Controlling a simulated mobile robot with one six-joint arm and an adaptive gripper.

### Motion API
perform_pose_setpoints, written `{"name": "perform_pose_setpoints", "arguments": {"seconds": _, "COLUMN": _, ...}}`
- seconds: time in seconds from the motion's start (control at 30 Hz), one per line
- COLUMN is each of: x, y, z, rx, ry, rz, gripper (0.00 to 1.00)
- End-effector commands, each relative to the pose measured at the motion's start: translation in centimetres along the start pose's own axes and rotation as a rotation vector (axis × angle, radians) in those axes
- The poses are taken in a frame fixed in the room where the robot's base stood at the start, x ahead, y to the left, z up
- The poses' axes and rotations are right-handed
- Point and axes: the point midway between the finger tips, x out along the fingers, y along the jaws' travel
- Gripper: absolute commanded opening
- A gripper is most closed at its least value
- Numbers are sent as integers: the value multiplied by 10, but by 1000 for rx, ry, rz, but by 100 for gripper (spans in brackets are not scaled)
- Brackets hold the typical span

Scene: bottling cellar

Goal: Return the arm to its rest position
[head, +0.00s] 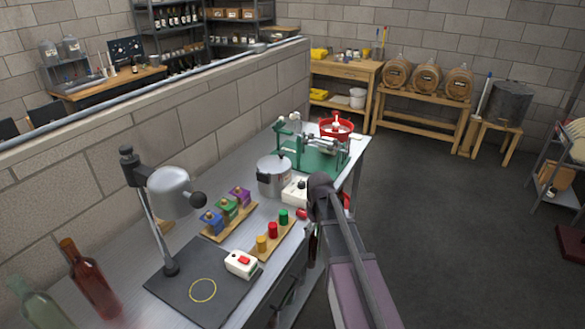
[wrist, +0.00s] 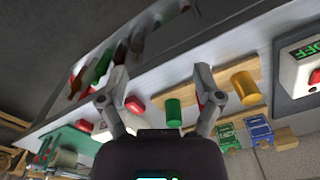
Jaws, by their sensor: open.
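My gripper (wrist: 160,84) is in the wrist view with its two fingers spread wide apart. Nothing is held between them. A green cylinder (wrist: 173,112) shows beyond the gap, apart from the fingers. The right finger partly hides a red cylinder. In the head view my arm (head: 350,250) reaches from the bottom up to a dark round joint (head: 321,184) beside the bench's right edge. I cannot make out the gripper's fingers there; the arm seems to hide them.
The metal bench (head: 120,308) holds a wooden strip (head: 262,252) with yellow, red and green cylinders. Also on it are a steel pot (head: 273,176), a white box with a red switch (head: 241,263), a lamp (head: 170,192) and bottles (head: 88,280). Open floor (head: 450,220) lies right.

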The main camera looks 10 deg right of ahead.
Motion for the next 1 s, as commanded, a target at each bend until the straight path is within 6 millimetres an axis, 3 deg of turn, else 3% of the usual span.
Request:
{"name": "perform_pose_setpoints", "arguments": {"seconds": 0.23, "x": 0, "y": -11, "z": 24, "rx": 59, "ry": 0, "rz": 0, "gripper": 84}}
{"name": "perform_pose_setpoints", "arguments": {"seconds": 0.5, "x": 0, "y": -41, "z": 91, "rx": 262, "ry": 0, "rz": 0, "gripper": 84}}
{"name": "perform_pose_setpoints", "arguments": {"seconds": 0.7, "x": 0, "y": -57, "z": 127, "rx": 391, "ry": 0, "rz": 1, "gripper": 84}}
{"name": "perform_pose_setpoints", "arguments": {"seconds": 1.0, "x": 0, "y": -60, "z": 133, "rx": 428, "ry": 0, "rz": 1, "gripper": 84}}
